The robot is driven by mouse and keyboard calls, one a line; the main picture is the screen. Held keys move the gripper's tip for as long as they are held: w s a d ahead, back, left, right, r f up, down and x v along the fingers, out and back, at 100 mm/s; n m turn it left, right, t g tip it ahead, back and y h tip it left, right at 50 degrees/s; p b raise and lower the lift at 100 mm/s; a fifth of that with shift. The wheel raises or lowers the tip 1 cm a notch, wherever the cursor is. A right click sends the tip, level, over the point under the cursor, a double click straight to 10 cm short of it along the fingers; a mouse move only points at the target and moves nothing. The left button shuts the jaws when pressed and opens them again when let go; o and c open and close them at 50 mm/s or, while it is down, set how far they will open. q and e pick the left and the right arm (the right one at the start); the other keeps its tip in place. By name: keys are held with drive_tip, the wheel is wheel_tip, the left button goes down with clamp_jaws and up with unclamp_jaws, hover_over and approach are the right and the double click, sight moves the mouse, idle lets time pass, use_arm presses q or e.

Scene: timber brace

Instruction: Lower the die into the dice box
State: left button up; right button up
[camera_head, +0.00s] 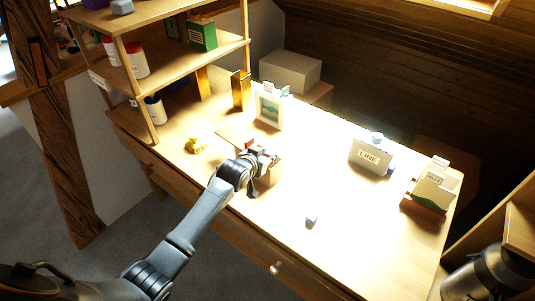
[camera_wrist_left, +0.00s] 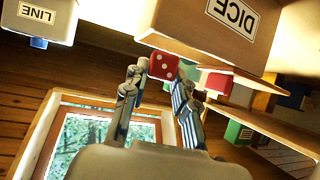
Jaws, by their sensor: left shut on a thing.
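The die (camera_wrist_left: 163,67) is a red cube with white pips, seen in the left wrist view between the fingertips of my left gripper (camera_wrist_left: 160,78). The gripper is shut on it. The dice box (camera_wrist_left: 185,38) is wooden with a white DICE label, upside down in that view, and close beyond the die. In the head view my left gripper (camera_head: 262,158) is at the wooden box (camera_head: 232,134) on the desk, and the arm hides part of it. I cannot tell whether the die is inside or above the box. My right gripper is not in view.
A framed picture (camera_head: 269,109) stands behind the box. A white LINE box (camera_head: 370,156) and another labelled holder (camera_head: 432,188) stand to the right. A small blue-grey block (camera_head: 311,219) lies near the front edge. A yellow object (camera_head: 196,145) and shelves are left.

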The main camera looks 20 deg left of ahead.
use_arm(q)
drive_tip(key=shift+f+b, duration=0.6)
drive_tip(key=shift+f, duration=0.65)
drive_tip(key=o, duration=0.9)
drive_tip(key=shift+s, duration=0.1)
drive_tip(key=v, duration=1.2)
